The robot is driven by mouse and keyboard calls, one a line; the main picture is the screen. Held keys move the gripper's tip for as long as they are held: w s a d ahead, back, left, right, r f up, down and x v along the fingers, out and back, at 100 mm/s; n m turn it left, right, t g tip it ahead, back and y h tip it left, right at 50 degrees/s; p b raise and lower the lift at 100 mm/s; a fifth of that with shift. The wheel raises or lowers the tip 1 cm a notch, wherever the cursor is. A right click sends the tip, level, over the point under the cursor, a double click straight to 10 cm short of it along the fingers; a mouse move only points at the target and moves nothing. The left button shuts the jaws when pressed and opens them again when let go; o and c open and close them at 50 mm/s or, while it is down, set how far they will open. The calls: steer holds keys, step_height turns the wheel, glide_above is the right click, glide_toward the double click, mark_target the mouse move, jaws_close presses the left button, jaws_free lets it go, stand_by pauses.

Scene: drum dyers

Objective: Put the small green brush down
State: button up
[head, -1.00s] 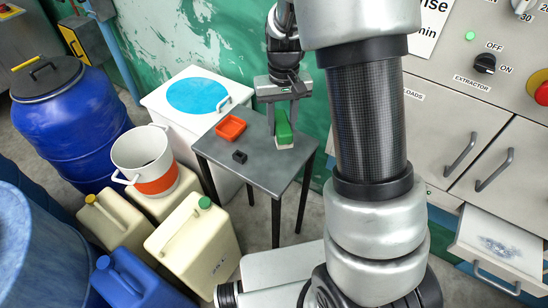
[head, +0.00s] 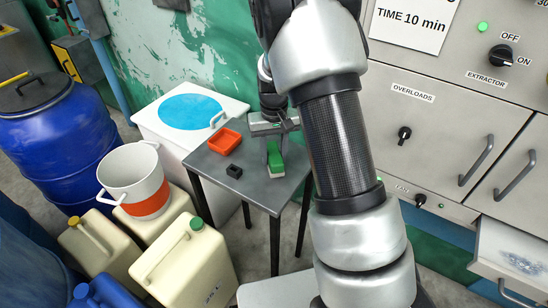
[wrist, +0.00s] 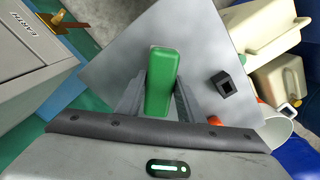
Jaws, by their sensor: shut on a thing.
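The small green brush (head: 275,160) has a green back and pale bristles below. It is at the right part of the small grey table (head: 240,188) in the head view. My gripper (head: 275,145) is above the table and shut on the brush. In the wrist view the brush (wrist: 161,80) lies between the two fingers, with the grey tabletop under it. The bristles are low, at or very near the tabletop; I cannot tell whether they touch it.
An orange tray (head: 225,141) and a small black block (head: 234,171) are on the table, left of the brush. A white chest (head: 165,122) stands behind. Cream jerrycans (head: 185,262) and a white bucket (head: 135,175) stand left. The table's front is clear.

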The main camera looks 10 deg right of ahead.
steer(key=shift+f, duration=0.45)
steer(key=shift+f, duration=0.2)
steer(key=o, duration=1)
steer(key=shift+c, duration=0.2)
steer(key=shift+r, duration=0.1)
